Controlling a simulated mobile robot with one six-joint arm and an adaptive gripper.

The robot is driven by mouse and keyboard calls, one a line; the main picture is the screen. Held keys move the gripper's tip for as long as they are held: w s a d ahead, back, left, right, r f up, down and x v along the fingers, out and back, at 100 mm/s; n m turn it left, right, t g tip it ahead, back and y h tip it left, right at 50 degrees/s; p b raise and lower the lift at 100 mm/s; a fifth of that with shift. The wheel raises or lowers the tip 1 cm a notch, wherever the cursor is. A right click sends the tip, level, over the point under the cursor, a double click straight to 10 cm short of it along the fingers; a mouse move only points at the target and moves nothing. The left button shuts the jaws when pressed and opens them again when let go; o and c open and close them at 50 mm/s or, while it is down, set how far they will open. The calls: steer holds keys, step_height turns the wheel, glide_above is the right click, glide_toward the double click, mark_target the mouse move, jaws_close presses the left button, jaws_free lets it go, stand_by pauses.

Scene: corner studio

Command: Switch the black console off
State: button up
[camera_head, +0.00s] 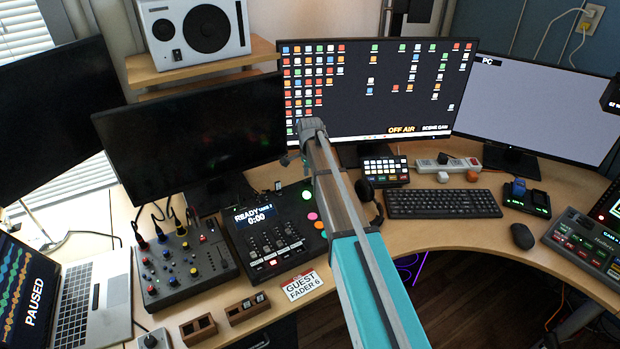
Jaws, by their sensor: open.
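The black console (262,255) stands on the desk left of centre. Its display is lit and reads READY and 0:00. It has a row of faders, small lit buttons along the front, and coloured round pads on its right side. I cannot make out which control is its power switch. My arm reaches up from the bottom centre and passes just right of the console, covering part of its right edge.
A grey mixer (182,264) with cables stands left of the console, and a laptop (92,300) farther left. A GUEST FADER 6 card (303,285) lies in front. A dark monitor (195,125) overhangs behind. The keyboard (442,203), mouse (522,236) and another control panel (585,248) are right.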

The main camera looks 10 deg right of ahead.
jaws_close()
steer(key=shift+h, duration=0.3)
steer(key=shift+s+a, duration=0.1)
steer(key=shift+a, duration=0.05)
steer(key=shift+a+r+t+h, duration=0.1)
steer(key=shift+t+h, duration=0.4)
steer(key=shift+h, duration=0.6)
jaws_free()
